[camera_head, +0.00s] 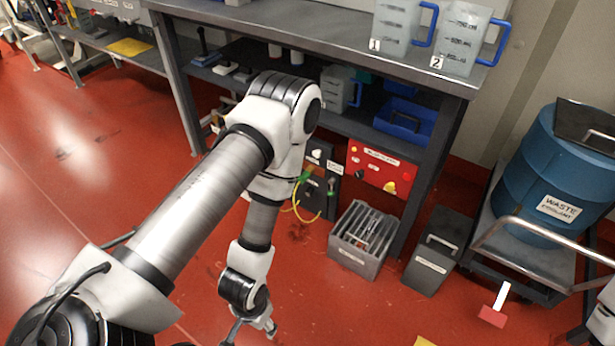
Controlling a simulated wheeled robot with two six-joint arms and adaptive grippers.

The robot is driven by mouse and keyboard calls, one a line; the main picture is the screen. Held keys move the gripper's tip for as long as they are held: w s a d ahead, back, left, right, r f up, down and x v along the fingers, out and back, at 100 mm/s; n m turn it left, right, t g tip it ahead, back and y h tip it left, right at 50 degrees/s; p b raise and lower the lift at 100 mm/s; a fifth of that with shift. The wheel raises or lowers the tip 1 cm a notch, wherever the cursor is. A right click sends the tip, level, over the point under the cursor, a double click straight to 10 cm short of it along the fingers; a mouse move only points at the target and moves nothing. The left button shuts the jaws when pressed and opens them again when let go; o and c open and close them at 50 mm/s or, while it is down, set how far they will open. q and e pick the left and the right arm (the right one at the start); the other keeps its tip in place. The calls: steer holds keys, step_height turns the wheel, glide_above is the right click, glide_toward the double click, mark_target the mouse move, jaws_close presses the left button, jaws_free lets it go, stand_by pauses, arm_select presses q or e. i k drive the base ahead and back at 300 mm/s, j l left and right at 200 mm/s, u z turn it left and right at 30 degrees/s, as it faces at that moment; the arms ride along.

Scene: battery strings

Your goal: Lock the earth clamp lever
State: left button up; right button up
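No earth clamp lever can be made out for certain. A small green fitting (303,177) with yellow cable (308,217) shows at the black box (320,180) under the bench, just right of my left arm; it may be the clamp, but it is too small to tell its lever position. My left arm comes in from the lower left and bends down at the centre. My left gripper (250,332) is at the bottom edge, low over the red floor, well below the fitting and partly cut off. Its opening cannot be judged. My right gripper is out of view.
A grey bench (300,30) carries two jugs. Below it are a red panel (382,168) and blue bins. A slotted grey crate (361,240) and a dark grey box (437,250) stand on the floor. A blue waste drum (550,165) stands on a cart at right. Floor at left is clear.

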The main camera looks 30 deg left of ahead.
mark_target(331, 193)
steer(key=i+j+u, duration=0.45)
steer(key=i+j, duration=0.3)
